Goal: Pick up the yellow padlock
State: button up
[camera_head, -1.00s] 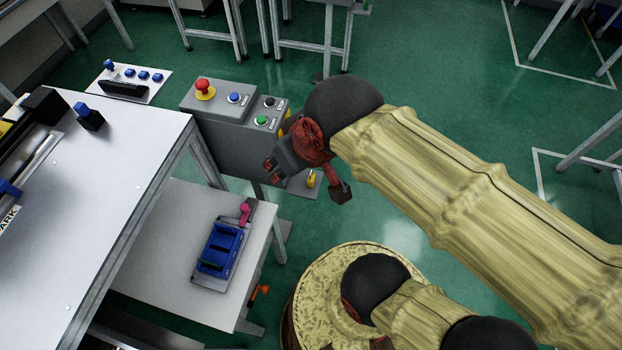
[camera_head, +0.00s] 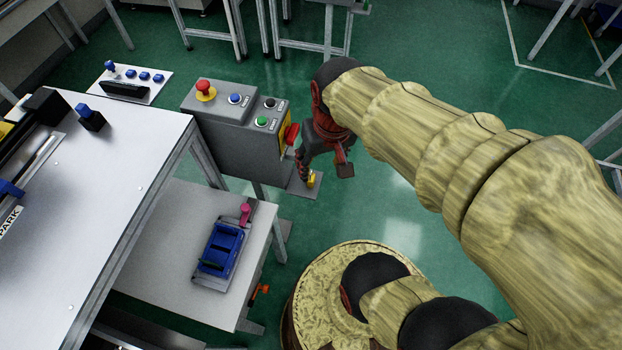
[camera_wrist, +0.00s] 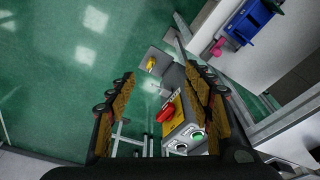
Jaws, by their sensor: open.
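The yellow padlock (camera_head: 311,180) sits on a small grey plate (camera_head: 303,190) low on the right side of the grey control box. My gripper (camera_head: 325,172) is open and empty, above and beside the plate in the head view. In the wrist view its two fingers (camera_wrist: 160,82) stand wide apart. The padlock is small, so its shackle is hard to make out.
The grey control box (camera_head: 222,130) carries buttons and a red handle (camera_head: 291,134) on its side near my gripper; the handle also shows between the fingers (camera_wrist: 166,112). A low white table (camera_head: 175,235) holds a blue fixture (camera_head: 220,249). Green floor lies open to the right.

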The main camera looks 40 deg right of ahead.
jog(key=d+f+m+g+y, duration=0.25)
jog(key=d+f+m, duration=0.2)
jog(key=f, duration=0.35)
jog(key=m+t+y+p, duration=0.2)
jog(key=m+t+y, duration=0.4)
jog(key=m+t, duration=0.95)
send_near(314, 180)
jog(key=w+r+m+g, duration=0.1)
jog(key=w+m+g, duration=0.2)
jog(key=m+g, duration=0.2)
jog(key=shift+w+r+b+x, duration=0.15)
jog(key=shift+b+x, duration=0.6)
jog(key=shift+x, duration=1.15)
jog(key=shift+w+r+b+x, duration=0.15)
jog(key=shift+b+x, duration=0.6)
jog(key=shift+x, duration=1.1)
jog(key=shift+d, duration=0.15)
jog(key=shift+c, duration=1.4)
